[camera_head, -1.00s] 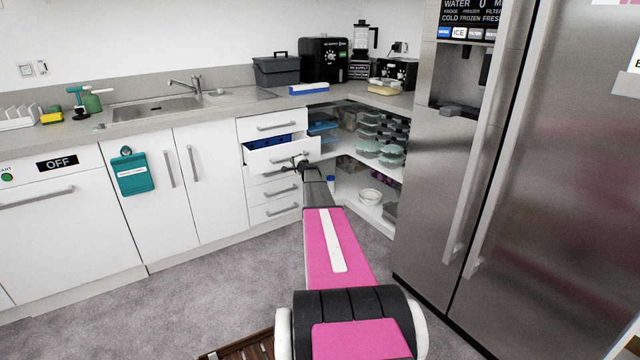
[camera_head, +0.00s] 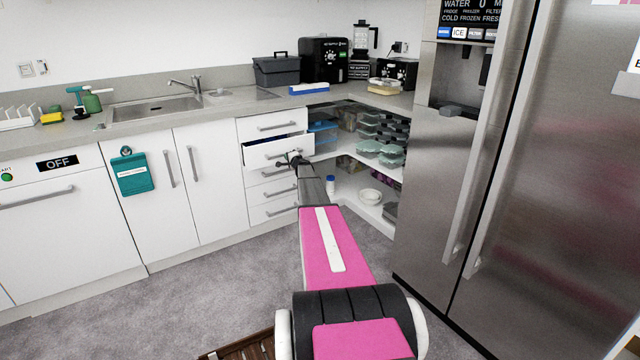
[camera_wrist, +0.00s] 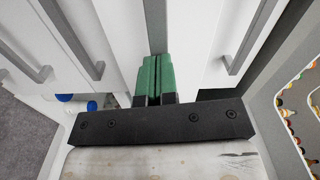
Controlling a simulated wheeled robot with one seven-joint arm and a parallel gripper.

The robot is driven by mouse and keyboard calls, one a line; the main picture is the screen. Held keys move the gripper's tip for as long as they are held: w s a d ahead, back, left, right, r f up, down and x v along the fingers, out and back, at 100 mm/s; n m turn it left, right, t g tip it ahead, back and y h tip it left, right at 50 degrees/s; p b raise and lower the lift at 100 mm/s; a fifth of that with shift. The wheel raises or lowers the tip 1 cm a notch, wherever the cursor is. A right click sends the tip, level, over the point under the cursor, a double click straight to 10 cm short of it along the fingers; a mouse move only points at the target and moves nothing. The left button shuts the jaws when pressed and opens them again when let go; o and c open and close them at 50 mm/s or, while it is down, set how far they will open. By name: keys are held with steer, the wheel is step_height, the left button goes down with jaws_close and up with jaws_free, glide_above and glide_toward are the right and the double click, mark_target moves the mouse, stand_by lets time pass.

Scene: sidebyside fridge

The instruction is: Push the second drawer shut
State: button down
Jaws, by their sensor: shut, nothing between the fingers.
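The second drawer (camera_head: 286,147) of the white stack beside the corner shelves stands partly out, with a narrow dark gap over its front; a little blue shows inside. My gripper (camera_head: 297,160) is at the right part of that drawer's front, close against it; I cannot tell from the head view whether it touches. In the wrist view my gripper's green fingers (camera_wrist: 152,75) are shut together with nothing between them, pointing at white drawer fronts with grey bar handles (camera_wrist: 75,40). The drawers above and below the second one look shut.
Open corner shelves (camera_head: 372,150) with several containers lie right of the drawers. A steel fridge (camera_head: 440,200) stands farther right. A counter (camera_head: 230,98) with a sink and a black coffee machine (camera_head: 325,60) runs above. Grey floor is clear in front of the cabinets at left.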

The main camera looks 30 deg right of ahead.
mark_target(282, 152)
steer(key=shift+w+a, duration=0.15)
steer(key=shift+w, duration=1.2)
steer(key=shift+w+a, duration=0.1)
steer(key=shift+w, duration=1.2)
steer(key=shift+w, duration=1)
steer(key=s, duration=0.8)
steer(key=shift+s+d, duration=0.25)
